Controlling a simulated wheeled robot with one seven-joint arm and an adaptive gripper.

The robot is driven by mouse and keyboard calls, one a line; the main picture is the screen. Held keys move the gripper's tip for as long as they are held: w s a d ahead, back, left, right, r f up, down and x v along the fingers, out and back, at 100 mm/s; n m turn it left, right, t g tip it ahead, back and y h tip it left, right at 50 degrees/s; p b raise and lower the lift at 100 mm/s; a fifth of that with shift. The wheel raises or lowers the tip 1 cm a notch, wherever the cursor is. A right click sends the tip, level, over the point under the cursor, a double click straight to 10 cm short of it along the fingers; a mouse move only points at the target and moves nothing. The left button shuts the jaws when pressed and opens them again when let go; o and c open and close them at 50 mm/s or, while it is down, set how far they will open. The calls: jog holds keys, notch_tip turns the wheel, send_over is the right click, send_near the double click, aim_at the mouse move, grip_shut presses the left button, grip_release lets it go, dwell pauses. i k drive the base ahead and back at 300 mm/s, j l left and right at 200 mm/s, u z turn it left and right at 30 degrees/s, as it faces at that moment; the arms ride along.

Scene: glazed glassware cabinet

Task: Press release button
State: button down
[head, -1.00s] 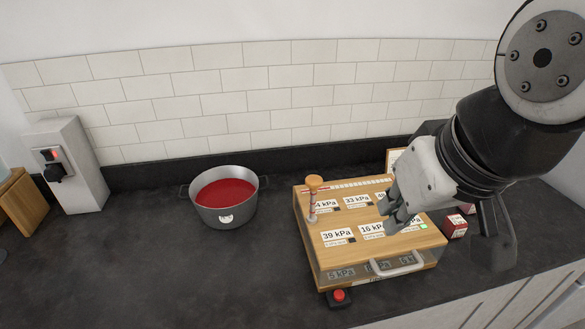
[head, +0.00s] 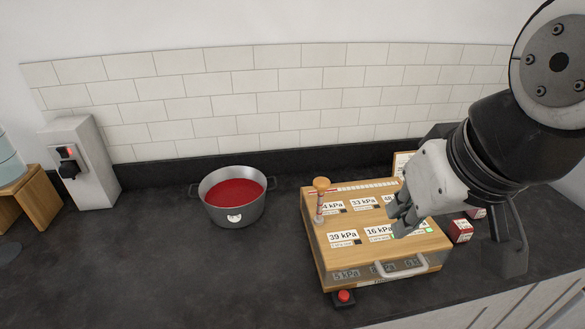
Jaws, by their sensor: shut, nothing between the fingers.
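A red push button (head: 344,296) on a small dark base sits on the counter at the front edge of a wooden-topped box (head: 312,246). The box top carries labels such as "39 kPa", "33 kPa" and "16 kPa", and a peg with a round wooden knob (head: 321,184) stands at its left. A metal handle (head: 402,267) is on its front. My gripper (head: 402,229) is shut and empty, pointing down over the right half of the box top, behind and to the right of the red button. It partly hides the labels there. Whether it touches the top cannot be told.
A grey pot (head: 236,212) of red liquid stands left of the box. A grey unit (head: 88,165) with a red light and dark knob stands at far left, beside a wooden stand (head: 38,192). Small red boxes (head: 460,231) lie to the right. The counter's front left is clear.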

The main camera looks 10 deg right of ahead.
aim_at(342, 295)
jog(key=k+j+z, duration=0.85)
jog(key=k+z, duration=0.15)
jog(key=z, duration=0.15)
